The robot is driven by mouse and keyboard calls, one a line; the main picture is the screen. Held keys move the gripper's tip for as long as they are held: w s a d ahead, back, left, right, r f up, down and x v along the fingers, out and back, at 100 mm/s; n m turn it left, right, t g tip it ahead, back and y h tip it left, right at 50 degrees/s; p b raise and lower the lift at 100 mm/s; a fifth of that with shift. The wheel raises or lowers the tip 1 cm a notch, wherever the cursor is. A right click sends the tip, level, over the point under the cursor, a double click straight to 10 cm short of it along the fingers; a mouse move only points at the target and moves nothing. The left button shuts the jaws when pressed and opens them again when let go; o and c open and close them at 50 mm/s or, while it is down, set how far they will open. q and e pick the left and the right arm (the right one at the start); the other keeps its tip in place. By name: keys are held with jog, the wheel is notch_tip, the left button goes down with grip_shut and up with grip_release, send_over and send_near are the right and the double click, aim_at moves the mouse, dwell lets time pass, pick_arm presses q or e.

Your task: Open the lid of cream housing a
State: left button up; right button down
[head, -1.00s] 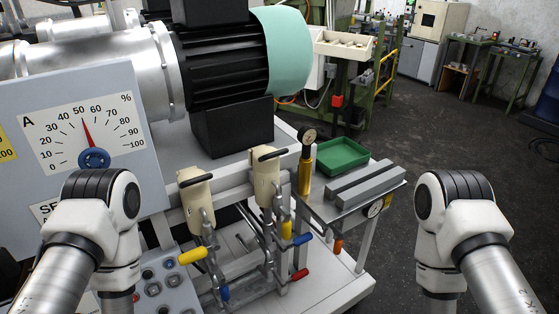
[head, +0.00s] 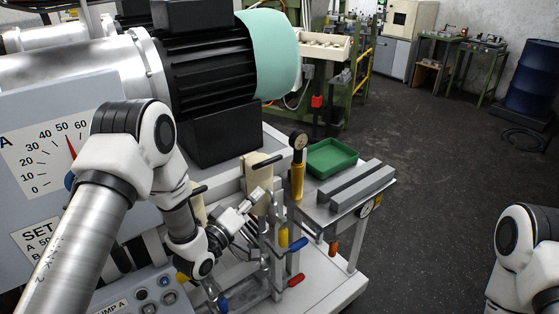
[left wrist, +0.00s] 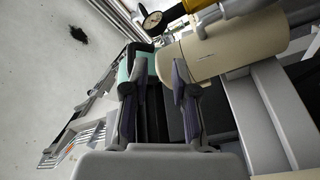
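Two cream housings with black handles stand on the rail below the motor. One cream housing (head: 259,172) shows in the head view, its lid apparently shut; the other (head: 198,208) is mostly hidden behind my left arm. I cannot tell which is a. My left gripper (head: 247,210) is just below and left of the visible housing. In the left wrist view, the left gripper (left wrist: 159,78) has its fingers apart with nothing held between them. A cream housing (left wrist: 235,48) lies right of the fingers there. My right gripper is out of view; only its arm shows.
A brass-coloured gauge post (head: 298,170) stands just right of the visible housing. Valves with a blue handle (head: 298,244) and a red handle (head: 295,280) sit below. A green tray (head: 331,157) and grey bars (head: 350,188) are at the right. Open floor lies beyond.

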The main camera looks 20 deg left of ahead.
aim_at(271, 161)
pick_arm(q)
jog(key=shift+t+h, duration=0.4)
jog(key=shift+t, duration=0.2)
jog(key=w+r+p, duration=0.1)
jog(key=w+r, duration=0.1)
jog(key=w+d+r, duration=0.1)
jog(key=w+r, duration=0.1)
jog(key=w, duration=0.1)
jog(key=w+d+r+p, duration=0.1)
jog(key=w+r, duration=0.1)
jog(key=w, duration=0.1)
jog(key=shift+d+r+p, duration=0.15)
jog(key=shift+r+p, duration=0.1)
jog(key=shift+p, duration=0.1)
jog(key=shift+w+d, duration=0.1)
jog(key=shift+w, duration=0.25)
jog(key=shift+f, duration=0.1)
grip_shut()
